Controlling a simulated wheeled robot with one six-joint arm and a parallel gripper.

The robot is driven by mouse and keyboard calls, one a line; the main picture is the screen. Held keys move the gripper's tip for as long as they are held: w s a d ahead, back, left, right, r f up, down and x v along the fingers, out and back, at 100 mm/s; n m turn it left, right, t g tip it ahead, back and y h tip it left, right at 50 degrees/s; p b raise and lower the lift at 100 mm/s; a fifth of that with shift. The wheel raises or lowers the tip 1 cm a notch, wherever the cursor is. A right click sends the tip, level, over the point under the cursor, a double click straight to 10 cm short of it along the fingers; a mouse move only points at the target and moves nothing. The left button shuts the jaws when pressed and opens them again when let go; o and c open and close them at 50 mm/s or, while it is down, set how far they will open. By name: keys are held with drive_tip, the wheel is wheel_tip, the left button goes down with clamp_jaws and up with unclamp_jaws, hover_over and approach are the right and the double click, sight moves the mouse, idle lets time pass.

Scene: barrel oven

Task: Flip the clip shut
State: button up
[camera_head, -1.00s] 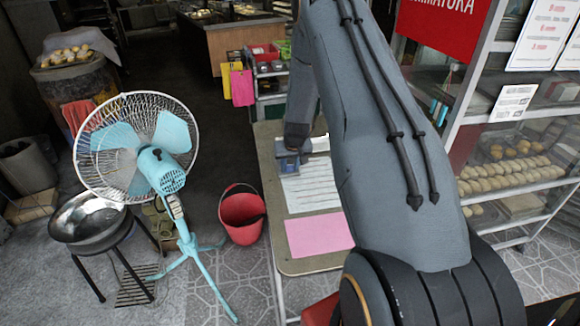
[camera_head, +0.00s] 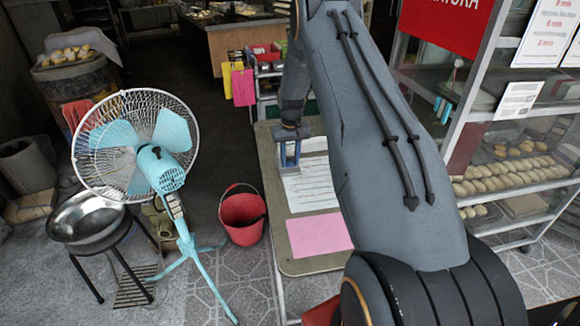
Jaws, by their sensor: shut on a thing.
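A white printed sheet (camera_head: 311,188) lies on the table, with a pale grey strip (camera_head: 314,144) across its far end. This strip looks like the clip, but it is small and partly hidden by my gripper and arm, so I cannot tell whether it is up or down. My gripper (camera_head: 290,167) points down at the left part of the sheet's far end. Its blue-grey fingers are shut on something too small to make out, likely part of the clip.
A pink sheet (camera_head: 319,234) lies nearer on the table (camera_head: 312,265). A red bucket (camera_head: 242,214) and a blue fan (camera_head: 160,168) stand to the left. A glass rack of buns (camera_head: 515,170) stands to the right. My arm hides the table's right side.

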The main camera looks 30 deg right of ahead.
drive_tip(key=shift+w+d+g+b, duration=0.15)
drive_tip(key=shift+w+g+b, duration=0.55)
drive_tip(key=shift+b, duration=1.15)
drive_tip(key=shift+r+g+y+b, duration=0.1)
drive_tip(key=shift+g+y+b, duration=0.2)
drive_tip(key=shift+b, duration=0.15)
drive_tip(key=shift+r+b, duration=0.1)
drive_tip(key=shift+b, duration=0.2)
drive_tip(key=o, duration=1)
drive_tip(key=shift+o, duration=0.2)
wheel_tip(320, 180, up, 8)
drive_tip(key=w+b, duration=0.1)
drive_tip(key=b, duration=0.1)
drive_tip(key=shift+d, duration=0.15)
